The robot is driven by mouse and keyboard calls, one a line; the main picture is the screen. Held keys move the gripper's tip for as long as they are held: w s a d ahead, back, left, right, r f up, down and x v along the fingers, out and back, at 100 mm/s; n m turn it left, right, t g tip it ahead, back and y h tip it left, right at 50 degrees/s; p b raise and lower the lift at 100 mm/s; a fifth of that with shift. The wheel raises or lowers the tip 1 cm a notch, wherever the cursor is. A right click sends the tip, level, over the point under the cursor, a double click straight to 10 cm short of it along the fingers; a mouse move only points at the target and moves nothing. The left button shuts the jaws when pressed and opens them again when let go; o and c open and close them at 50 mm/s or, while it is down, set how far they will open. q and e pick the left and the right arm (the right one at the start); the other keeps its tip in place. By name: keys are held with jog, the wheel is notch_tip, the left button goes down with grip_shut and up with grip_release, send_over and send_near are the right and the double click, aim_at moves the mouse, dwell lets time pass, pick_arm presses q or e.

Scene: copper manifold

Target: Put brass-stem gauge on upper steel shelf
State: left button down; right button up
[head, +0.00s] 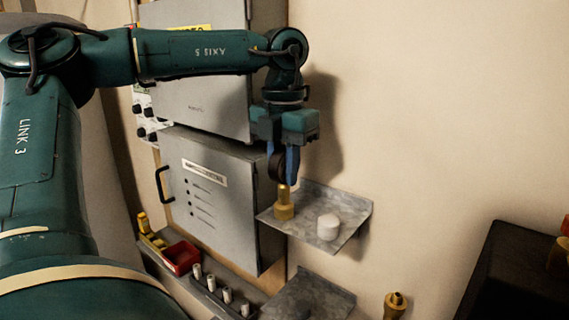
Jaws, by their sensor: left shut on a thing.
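My left gripper (291,174) comes down from above and is shut on the brass-stem gauge (284,204). The gauge's dark round dial is partly hidden by the blue fingers, and its brass stem points down, upright. The stem's lower end is over the left part of the upper steel shelf (342,202). I cannot tell whether it touches the shelf or hangs just above it. My right gripper is not in view.
A white round cap (328,227) stands on the upper shelf, right of the stem. A lower steel shelf (318,297) is below. Left are grey cabinets (215,185) and a ledge with a red bin (181,257) and several white cylinders. A brass fitting (396,304) shows lower right.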

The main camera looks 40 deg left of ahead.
pick_arm(q)
jog(key=shift+w+a+f, duration=0.1)
jog(key=shift+w+f, duration=0.05)
jog(key=shift+w, duration=0.05)
jog(key=shift+f+b, duration=0.2)
jog(key=shift+b, duration=0.1)
jog(key=c, duration=1.3)
grip_release()
jog(key=shift+o, duration=0.2)
notch_tip(320, 180, up, 12)
jog(key=shift+r, duration=0.25)
jog(key=shift+f, duration=0.1)
